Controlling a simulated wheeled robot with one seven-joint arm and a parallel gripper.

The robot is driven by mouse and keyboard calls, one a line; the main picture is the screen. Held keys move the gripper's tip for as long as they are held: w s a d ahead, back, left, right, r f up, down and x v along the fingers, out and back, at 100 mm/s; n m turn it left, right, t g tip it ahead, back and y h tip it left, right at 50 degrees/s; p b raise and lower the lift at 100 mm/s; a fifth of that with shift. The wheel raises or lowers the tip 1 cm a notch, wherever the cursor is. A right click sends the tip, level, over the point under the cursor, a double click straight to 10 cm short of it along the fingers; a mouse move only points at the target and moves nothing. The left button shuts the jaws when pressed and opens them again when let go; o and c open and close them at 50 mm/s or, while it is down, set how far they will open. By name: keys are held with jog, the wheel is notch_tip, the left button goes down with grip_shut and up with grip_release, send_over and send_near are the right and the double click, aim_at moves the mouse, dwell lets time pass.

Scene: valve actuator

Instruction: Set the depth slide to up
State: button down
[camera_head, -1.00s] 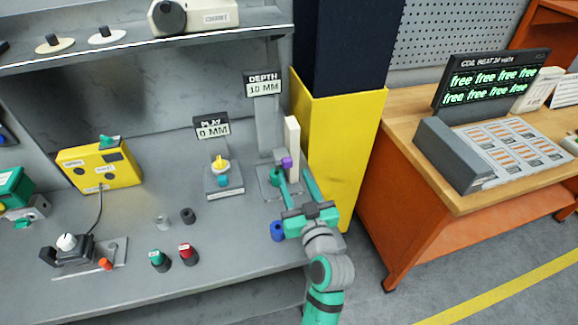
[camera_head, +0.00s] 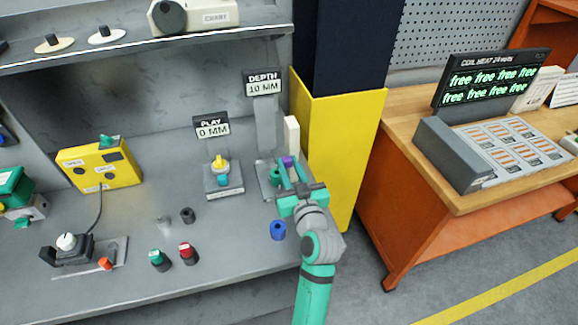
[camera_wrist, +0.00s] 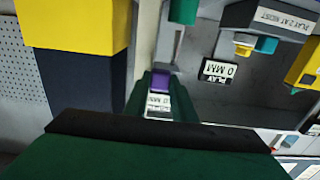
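The depth slide is a purple knob (camera_head: 288,161) in front of an upright white bar (camera_head: 291,135), below the sign (camera_head: 263,83) reading "DEPTH 10 MM". My gripper (camera_head: 289,166) reaches it from the front with its green fingers close together, one on each side of the knob. In the wrist view the purple knob (camera_wrist: 161,81) fills the gap between the fingertips, so the gripper appears shut on it. The fingers hide part of the slide's lower end.
Left of the slide stands the play fixture (camera_head: 222,178) with a yellow knob and a "PLAY 0 MM" sign (camera_head: 211,126). A yellow-and-dark post (camera_head: 340,150) stands close on the right. A blue cylinder (camera_head: 278,230) sits at the shelf's front edge.

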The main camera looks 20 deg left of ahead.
aim_at(290, 156)
jog(key=shift+r, duration=2.4)
jog(key=c, duration=1.5)
grip_release()
jog(key=shift+f, duration=0.1)
jog(key=shift+s+d, duration=0.15)
jog(key=shift+d, duration=0.05)
jog(key=v, duration=1)
jog(key=shift+s+d, duration=0.1)
jog(key=shift+s, duration=0.05)
